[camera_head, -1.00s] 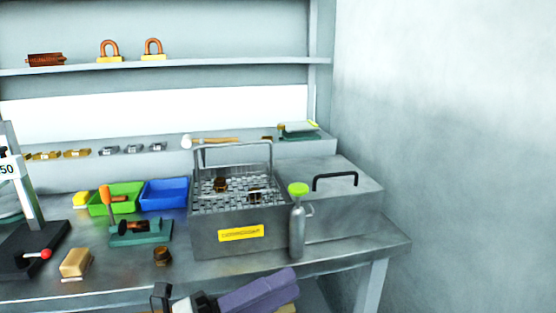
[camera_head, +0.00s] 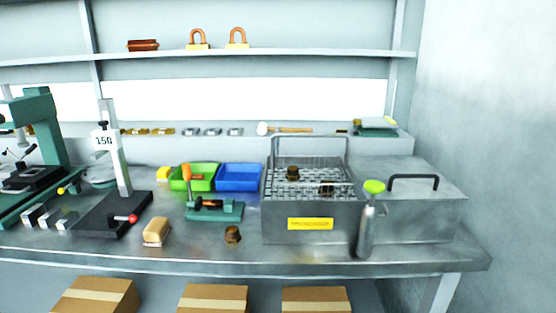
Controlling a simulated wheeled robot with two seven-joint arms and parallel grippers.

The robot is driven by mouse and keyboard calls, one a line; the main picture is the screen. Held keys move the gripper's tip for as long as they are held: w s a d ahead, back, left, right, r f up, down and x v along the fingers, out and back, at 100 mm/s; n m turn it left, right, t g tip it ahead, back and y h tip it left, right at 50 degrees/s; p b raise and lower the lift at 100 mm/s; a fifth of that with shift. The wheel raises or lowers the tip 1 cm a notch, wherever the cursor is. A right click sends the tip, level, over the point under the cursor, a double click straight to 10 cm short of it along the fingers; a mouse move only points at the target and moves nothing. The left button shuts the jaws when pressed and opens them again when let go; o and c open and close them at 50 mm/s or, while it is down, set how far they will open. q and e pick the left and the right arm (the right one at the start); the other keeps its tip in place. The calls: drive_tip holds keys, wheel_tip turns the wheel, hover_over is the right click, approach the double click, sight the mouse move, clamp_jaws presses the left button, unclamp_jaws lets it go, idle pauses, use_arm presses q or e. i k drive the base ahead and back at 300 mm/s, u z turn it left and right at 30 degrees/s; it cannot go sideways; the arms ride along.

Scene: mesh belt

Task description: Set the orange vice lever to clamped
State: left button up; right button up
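The vice (camera_head: 224,211) is a small green block with a dark round part on it, on the metal bench in front of the green and blue bins. Its orange lever (camera_head: 187,172) stands nearly upright at the vice's left end, overlapping the green bin in the picture. Neither of my grippers is in view.
A height gauge (camera_head: 118,165) with a red-knobbed base stands left of the vice. A brush (camera_head: 157,231) and a brown fitting (camera_head: 233,234) lie in front. The mesh basket tank (camera_head: 305,215) and a green-capped bottle (camera_head: 367,222) stand right. Boxes (camera_head: 212,299) sit under the bench.

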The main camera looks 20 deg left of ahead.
sight(186, 167)
drive_tip(key=z, duration=2.25)
drive_tip(key=k, duration=1.1)
drive_tip(key=u, duration=2.15)
